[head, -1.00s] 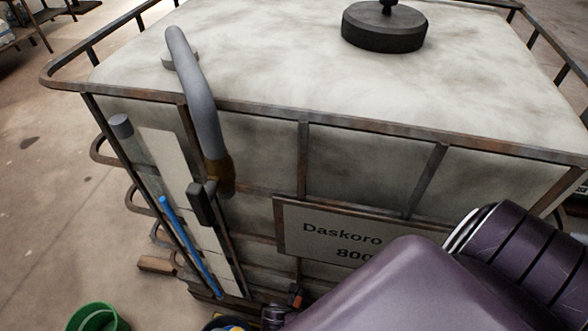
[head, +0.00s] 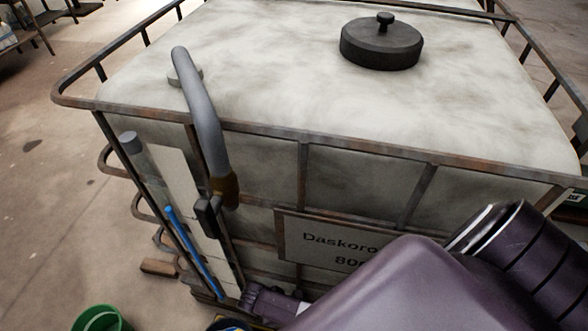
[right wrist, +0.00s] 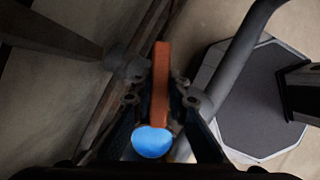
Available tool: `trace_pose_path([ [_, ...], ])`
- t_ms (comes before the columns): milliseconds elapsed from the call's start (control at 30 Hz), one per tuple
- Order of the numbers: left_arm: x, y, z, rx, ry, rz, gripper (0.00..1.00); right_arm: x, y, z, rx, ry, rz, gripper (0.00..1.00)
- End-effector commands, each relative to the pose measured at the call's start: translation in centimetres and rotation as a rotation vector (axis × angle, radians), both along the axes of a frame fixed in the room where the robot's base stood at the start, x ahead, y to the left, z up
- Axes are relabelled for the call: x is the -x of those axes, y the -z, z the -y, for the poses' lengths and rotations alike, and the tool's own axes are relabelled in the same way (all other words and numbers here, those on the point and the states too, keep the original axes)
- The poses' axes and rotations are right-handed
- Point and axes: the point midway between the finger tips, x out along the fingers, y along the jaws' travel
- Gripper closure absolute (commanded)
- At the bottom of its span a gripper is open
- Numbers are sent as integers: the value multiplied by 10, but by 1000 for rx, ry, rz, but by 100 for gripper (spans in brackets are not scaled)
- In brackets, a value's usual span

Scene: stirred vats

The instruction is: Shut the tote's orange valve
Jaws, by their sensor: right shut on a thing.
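The tote (head: 270,60) is a large whitish tank in a rusty cage, with a plate reading "Daskoro" (head: 325,243) on its front. In the right wrist view the valve's orange handle (right wrist: 161,75) stands between the two fingers of my right gripper (right wrist: 161,97), which is shut on it. In the head view my purple right arm covers the valve and the fingers low at the tote's front. My left gripper is in neither view.
A grey hose (head: 205,120) bends over the tote's rim beside a clear tube with a blue column (head: 190,250). A black lid (head: 380,45) sits on top. A green bucket (head: 100,319) stands at lower left. A blue round thing (right wrist: 152,142) shows below the handle.

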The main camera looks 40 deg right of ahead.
Motion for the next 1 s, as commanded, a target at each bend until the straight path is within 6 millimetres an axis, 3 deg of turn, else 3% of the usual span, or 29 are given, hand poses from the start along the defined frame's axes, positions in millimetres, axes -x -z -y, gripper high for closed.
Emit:
trace_pose_path([
  [500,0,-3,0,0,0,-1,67,0,0,0,0,384,-1,100],
  [1000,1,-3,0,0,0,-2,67,1,0,0,1,479,-1,100],
])
